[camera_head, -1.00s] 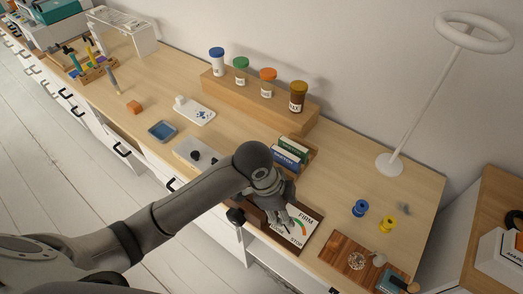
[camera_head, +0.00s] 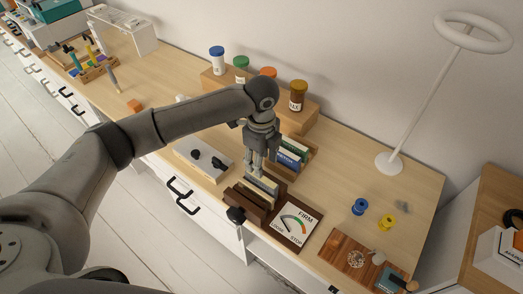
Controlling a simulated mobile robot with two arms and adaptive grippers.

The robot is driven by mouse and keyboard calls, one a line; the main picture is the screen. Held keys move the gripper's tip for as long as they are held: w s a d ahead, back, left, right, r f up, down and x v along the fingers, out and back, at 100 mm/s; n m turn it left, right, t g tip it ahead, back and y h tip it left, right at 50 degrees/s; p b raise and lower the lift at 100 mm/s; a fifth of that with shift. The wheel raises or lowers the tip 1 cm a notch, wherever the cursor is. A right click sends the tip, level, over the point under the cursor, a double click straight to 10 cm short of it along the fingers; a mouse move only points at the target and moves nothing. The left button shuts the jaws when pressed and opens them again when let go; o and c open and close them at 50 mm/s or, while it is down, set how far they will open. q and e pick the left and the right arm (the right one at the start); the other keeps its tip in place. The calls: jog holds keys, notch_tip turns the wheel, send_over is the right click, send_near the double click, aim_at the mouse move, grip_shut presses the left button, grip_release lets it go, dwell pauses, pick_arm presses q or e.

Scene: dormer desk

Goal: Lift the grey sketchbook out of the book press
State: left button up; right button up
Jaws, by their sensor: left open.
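The book press (camera_head: 243,208) is a dark brown wooden frame near the desk's front edge, with a black knob (camera_head: 236,215) on its front side. A dial board (camera_head: 296,226) marked FIRM, LOOSE and STOP lies at its right. Thin upright books with pale edges (camera_head: 263,187) stand in the press; I cannot tell for sure which one is the grey sketchbook. My left gripper (camera_head: 257,172) points down just above the press, its fingers open and partly covering the books' back end. I cannot tell whether the fingers touch a book. My right gripper is not in view.
A wooden holder with a green book and a blue book (camera_head: 288,160) stands close behind the press. A grey-white box (camera_head: 204,160) is at its left. Lidded jars stand on a wooden riser behind. Blue (camera_head: 360,206) and yellow (camera_head: 387,222) spools and a wooden board (camera_head: 348,258) are at the right.

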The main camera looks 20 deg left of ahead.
pick_arm(q)
notch_tip(320, 180, down, 7)
jog(key=shift+f+p, duration=0.1)
jog(key=shift+p, duration=0.25)
jog(key=shift+c, duration=0.3)
jog(key=c, duration=1)
jog(key=o, duration=0.4)
jog(key=c, duration=0.3)
jog(key=shift+c, duration=0.2)
jog(key=shift+s+p, duration=0.15)
jog(key=shift+p, duration=0.4)
notch_tip(320, 180, up, 10)
jog(key=p, duration=1)
jog(key=shift+f, duration=0.2)
